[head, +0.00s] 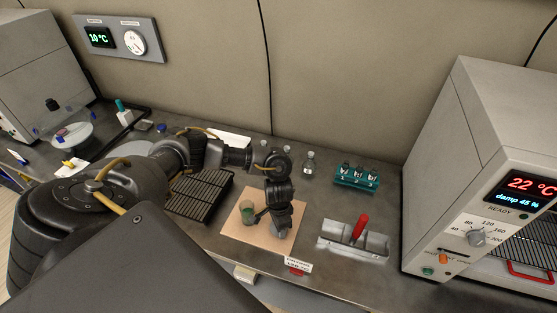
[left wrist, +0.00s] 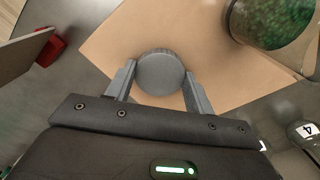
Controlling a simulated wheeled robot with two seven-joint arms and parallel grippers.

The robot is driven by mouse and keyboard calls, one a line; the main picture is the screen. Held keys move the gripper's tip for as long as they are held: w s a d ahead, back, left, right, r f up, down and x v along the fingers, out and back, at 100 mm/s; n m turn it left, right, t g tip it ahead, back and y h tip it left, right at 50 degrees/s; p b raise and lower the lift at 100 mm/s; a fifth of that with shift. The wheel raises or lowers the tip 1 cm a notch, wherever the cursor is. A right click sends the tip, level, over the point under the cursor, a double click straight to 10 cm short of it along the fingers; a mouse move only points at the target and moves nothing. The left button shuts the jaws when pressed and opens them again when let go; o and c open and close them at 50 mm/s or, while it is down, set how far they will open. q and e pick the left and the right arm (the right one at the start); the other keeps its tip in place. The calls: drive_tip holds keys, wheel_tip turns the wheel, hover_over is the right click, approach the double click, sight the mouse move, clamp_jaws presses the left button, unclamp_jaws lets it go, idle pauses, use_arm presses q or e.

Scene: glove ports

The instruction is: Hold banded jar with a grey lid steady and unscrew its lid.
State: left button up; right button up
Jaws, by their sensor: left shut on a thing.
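A round grey lid (left wrist: 162,70) sits between the two fingers of my left gripper (left wrist: 160,82) in the left wrist view, and the fingers are shut on its sides. Whether anything is under the lid is hidden. A clear jar with green contents (left wrist: 276,18) stands apart from the lid at the upper right of that view. In the head view this jar (head: 248,212) stands on the tan mat (head: 238,233), just left of my left gripper (head: 273,222). I see no lid on it, and bands cannot be made out. My right gripper is not in view.
A black rack (head: 200,194) lies left of the mat. A grey tray with a red handle (head: 358,230) lies to its right. A teal holder with small bottles (head: 356,178) and a clear bottle (head: 309,163) stand behind. A heater cabinet (head: 470,180) bounds the right side.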

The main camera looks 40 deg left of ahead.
use_arm(q)
drive_tip(key=shift+f, duration=0.1)
drive_tip(key=o, duration=1.1)
drive_tip(key=shift+c, duration=0.2)
wheel_tip(320, 180, up, 12)
drive_tip(key=p, duration=0.2)
